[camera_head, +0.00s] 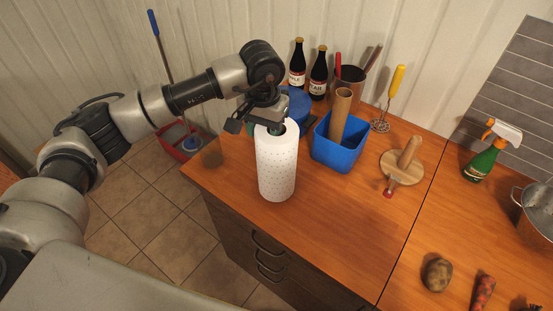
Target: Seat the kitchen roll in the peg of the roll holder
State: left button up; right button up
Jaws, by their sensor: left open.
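The white kitchen roll (277,168) stands upright on the wooden counter, left of the blue bin. My left gripper (256,122) is open at the top of the roll. One finger is off to the left of the roll, and the other is over its top near the core opening. I cannot tell whether that finger is inside the core or whether the gripper touches the roll. The roll holder (391,166) stands to the right, a round wooden base with a bare upright peg (408,151). My right gripper is not in view.
A blue bin (340,154) holding a wooden cylinder (341,113) stands between roll and holder. Dark bottles (318,75), a utensil pot (350,83) and a yellow-handled masher (396,82) are behind. A red-tipped object (388,192) lies by the holder. The counter's front middle is clear.

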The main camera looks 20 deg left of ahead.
pick_arm(q)
grip_shut()
